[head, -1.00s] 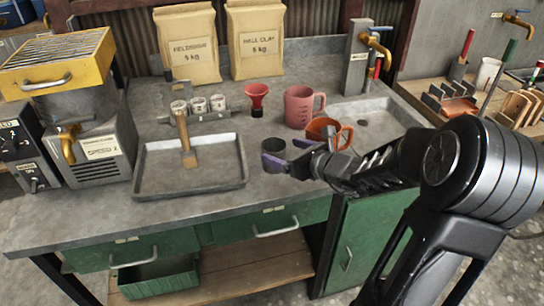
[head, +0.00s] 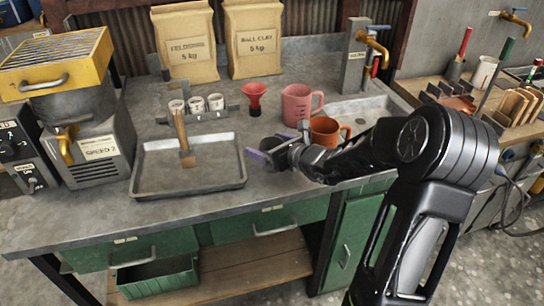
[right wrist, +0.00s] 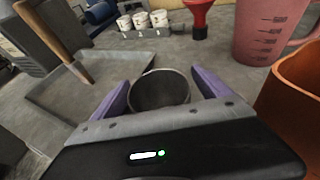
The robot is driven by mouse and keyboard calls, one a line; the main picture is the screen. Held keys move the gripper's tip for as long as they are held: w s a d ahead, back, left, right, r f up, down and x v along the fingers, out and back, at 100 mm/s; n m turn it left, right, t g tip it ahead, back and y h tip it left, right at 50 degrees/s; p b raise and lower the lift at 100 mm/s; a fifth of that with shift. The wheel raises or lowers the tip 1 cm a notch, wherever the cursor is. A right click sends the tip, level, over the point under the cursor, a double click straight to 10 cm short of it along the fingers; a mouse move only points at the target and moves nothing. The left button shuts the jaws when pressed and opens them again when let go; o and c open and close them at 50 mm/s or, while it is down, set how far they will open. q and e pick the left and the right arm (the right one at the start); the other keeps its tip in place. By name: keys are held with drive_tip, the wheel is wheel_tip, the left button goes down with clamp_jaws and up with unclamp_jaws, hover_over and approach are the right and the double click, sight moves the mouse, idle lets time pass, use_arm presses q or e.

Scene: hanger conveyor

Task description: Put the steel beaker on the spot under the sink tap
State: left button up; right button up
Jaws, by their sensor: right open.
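The steel beaker (head: 273,145) stands on the grey bench, right of the tray and partly hidden by my right gripper in the head view. In the right wrist view the beaker (right wrist: 160,90), dark inside, sits between the two purple fingers. My right gripper (head: 281,142) is open around it; the wrist view shows the fingers on either side (right wrist: 160,84). Whether they touch it I cannot tell. The brass sink tap (head: 374,45) with a blue handle is on a grey post at the back right, above the sink basin (head: 375,104). My left gripper is not in view.
An orange mug (head: 325,131) and a pink jug (head: 297,104) stand close to the right gripper. A red funnel (head: 255,98) and several small white cups (head: 196,105) are behind. A metal tray (head: 188,182) with a wooden-handled tool lies left.

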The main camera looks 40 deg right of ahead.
drive_tip(key=shift+w+f, duration=0.15)
drive_tip(key=shift+w, duration=0.25)
drive_tip(key=c, duration=1.7)
drive_tip(key=shift+o, duration=0.2)
wheel_tip(320, 180, up, 10)
drive_tip(key=p, duration=0.1)
drive_tip(key=shift+p, duration=0.35)
